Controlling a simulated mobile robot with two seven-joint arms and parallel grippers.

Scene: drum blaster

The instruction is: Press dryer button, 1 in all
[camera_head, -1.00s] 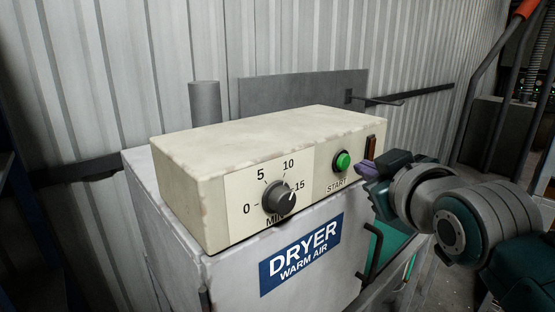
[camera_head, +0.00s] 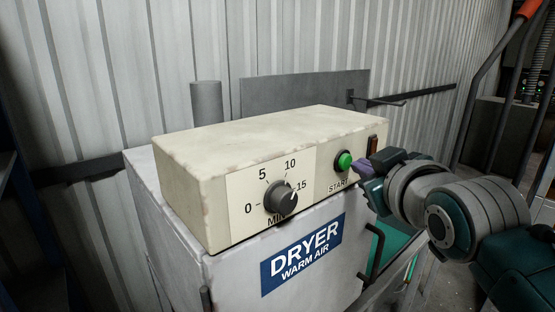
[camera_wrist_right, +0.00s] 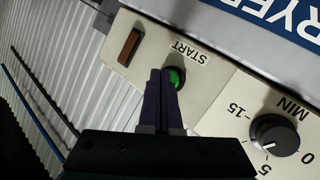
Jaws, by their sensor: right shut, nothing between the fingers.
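The green START button (camera_head: 344,161) is on the front panel of the cream dryer control box (camera_head: 240,140). In the right wrist view the green button (camera_wrist_right: 176,77) shows just beyond my fingertips, partly covered by them. My right gripper (camera_head: 364,168) is shut and empty, its purple fingertips pointing at the panel just right of the button in the head view. In the right wrist view its fingers (camera_wrist_right: 163,78) lie together. I cannot tell whether the tips touch the button. My left gripper is not in view.
A dial (camera_head: 281,197) marked in minutes sits left of the button, and a brown rocker switch (camera_head: 372,145) sits right of it. The dryer body (camera_head: 240,270) below has a black handle (camera_head: 375,252). A corrugated wall (camera_head: 300,50) stands behind.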

